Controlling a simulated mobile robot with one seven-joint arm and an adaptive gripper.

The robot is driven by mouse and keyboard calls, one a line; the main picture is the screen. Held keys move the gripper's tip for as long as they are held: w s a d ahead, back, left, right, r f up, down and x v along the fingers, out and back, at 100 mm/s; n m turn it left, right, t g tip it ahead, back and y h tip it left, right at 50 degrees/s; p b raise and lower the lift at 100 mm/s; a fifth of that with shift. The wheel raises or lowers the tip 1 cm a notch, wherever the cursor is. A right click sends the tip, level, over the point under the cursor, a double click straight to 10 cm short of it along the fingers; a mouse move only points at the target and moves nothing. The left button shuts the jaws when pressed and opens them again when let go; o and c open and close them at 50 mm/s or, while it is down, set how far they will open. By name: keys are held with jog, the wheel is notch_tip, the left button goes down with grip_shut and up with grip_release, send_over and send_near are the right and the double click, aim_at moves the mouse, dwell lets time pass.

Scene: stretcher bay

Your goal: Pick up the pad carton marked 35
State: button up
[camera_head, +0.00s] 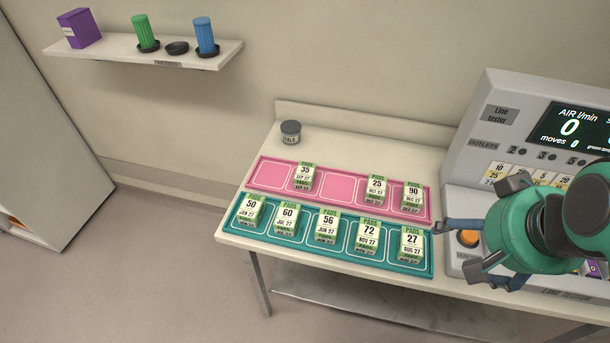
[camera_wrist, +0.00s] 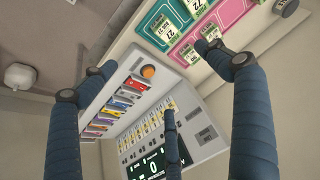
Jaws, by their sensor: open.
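The pad carton marked 35 (camera_head: 304,177) is white and green and stands on the pink mat (camera_head: 340,187), in the second slot from the left. My gripper (camera_head: 455,248) is open and empty, in front of the line tester at the right, well to the right of the carton. In the wrist view my gripper's dark fingers (camera_wrist: 158,80) are spread over the tester, with nothing between them. I cannot make out carton 35 in the wrist view.
Cartons 25 (camera_head: 376,189) and 90 (camera_head: 412,196) share the pink mat. The teal mat (camera_head: 267,238) in front holds several cartons, with 60 (camera_head: 287,218) close to carton 35. A grey seals tub (camera_head: 290,132) stands behind. The line tester (camera_head: 482,150) fills the right.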

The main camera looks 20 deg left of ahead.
jog(key=w+a+m+g+y+p, duration=0.1)
jog(key=w+a+m+g+p, duration=0.2)
jog(key=w+a, duration=0.55)
jog(key=w+a+m+y+p, duration=0.1)
jog(key=w+a+m+p, duration=0.35)
jog(key=w, duration=0.75)
jog(key=w+a+f+m+g+y+p, duration=0.1)
jog(key=w+a+f+m, duration=0.3)
jog(key=a, duration=0.5)
jog(key=w+a+f+m+g+y+p, duration=0.1)
jog(key=w+a+f+m, duration=0.4)
jog(key=a, duration=0.5)
notch_tip(320, 180, down, 4)
jog(key=w+p, duration=0.1)
jog(key=w, duration=0.1)
jog(key=shift+w+r+g+p, duration=0.15)
jog(key=shift+w+g+p, duration=0.15)
jog(key=shift+w+p, duration=0.1)
jog(key=b, duration=0.1)
send_over(306, 171)
jog(key=d, duration=0.3)
jog(key=shift+a+f, duration=0.15)
jog(key=shift+f, duration=1.85)
jog(key=shift+a+f, duration=0.1)
jog(key=shift+f, duration=1.85)
jog(key=shift+f, duration=0.1)
